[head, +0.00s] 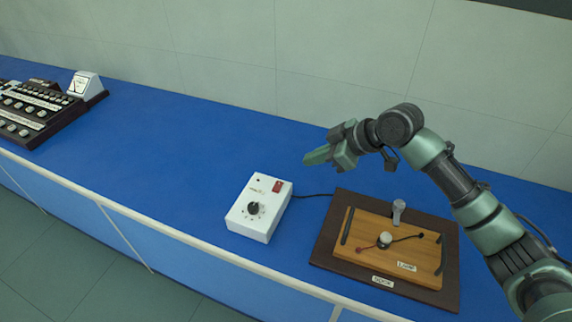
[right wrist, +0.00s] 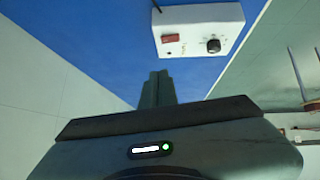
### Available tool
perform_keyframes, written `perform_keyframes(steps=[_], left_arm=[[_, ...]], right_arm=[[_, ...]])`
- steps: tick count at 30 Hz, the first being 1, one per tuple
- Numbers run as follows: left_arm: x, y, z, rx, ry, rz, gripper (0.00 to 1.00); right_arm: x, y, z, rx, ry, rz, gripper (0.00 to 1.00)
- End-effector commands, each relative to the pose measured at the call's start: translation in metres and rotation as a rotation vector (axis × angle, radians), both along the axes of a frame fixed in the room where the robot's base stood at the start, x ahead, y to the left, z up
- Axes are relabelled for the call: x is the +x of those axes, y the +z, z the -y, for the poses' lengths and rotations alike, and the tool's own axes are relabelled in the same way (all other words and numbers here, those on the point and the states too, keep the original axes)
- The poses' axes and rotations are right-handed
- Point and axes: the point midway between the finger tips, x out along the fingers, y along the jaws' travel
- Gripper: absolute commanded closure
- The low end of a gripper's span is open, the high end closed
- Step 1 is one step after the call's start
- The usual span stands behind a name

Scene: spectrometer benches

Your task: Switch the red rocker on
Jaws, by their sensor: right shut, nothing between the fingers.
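The red rocker (head: 277,186) sits on the top face of a white box (head: 250,225), near its far right corner. The same box (right wrist: 220,28) and rocker (right wrist: 171,38) show at the top of the right wrist view. A black knob (head: 254,208) is on the same face. I cannot tell which way the rocker is tipped. My right gripper (head: 318,157) is shut and empty. It is above the bench, beyond and to the right of the box, apart from the rocker. Its fingers (right wrist: 158,88) point toward the box in the right wrist view. My left gripper is not in view.
A dark board (head: 325,248) with a wooden plate (head: 375,262), a lamp label and a lever stands right of the box, joined by a black cable. A dark instrument (head: 40,110) and a white meter (head: 84,84) stand far left. The blue bench (head: 160,150) between is clear.

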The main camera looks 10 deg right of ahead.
Motion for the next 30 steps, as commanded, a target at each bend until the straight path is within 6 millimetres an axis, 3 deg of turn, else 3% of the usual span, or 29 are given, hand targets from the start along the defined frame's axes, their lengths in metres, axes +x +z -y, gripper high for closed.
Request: perform_keyframes(steps=[9,11,14,21,27,30], left_arm=[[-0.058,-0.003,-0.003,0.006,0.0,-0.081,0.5],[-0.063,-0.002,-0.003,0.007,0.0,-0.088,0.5],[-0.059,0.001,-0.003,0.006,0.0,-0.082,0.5],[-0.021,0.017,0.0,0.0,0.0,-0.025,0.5],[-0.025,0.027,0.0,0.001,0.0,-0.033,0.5],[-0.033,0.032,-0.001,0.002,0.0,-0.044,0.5]], right_arm=[[0.0,0.0,-0.001,0.001,0.0,-0.001,1.0],[0.001,-0.001,-0.002,0.001,0.0,-0.001,1.0],[0.005,-0.007,-0.007,0.002,0.0,-0.004,1.0],[0.024,-0.038,-0.035,0.003,0.001,-0.006,1.0],[0.042,-0.068,-0.058,0.002,0.001,-0.004,1.0],[0.044,-0.085,-0.056,0.001,-0.003,-0.006,1.0]])
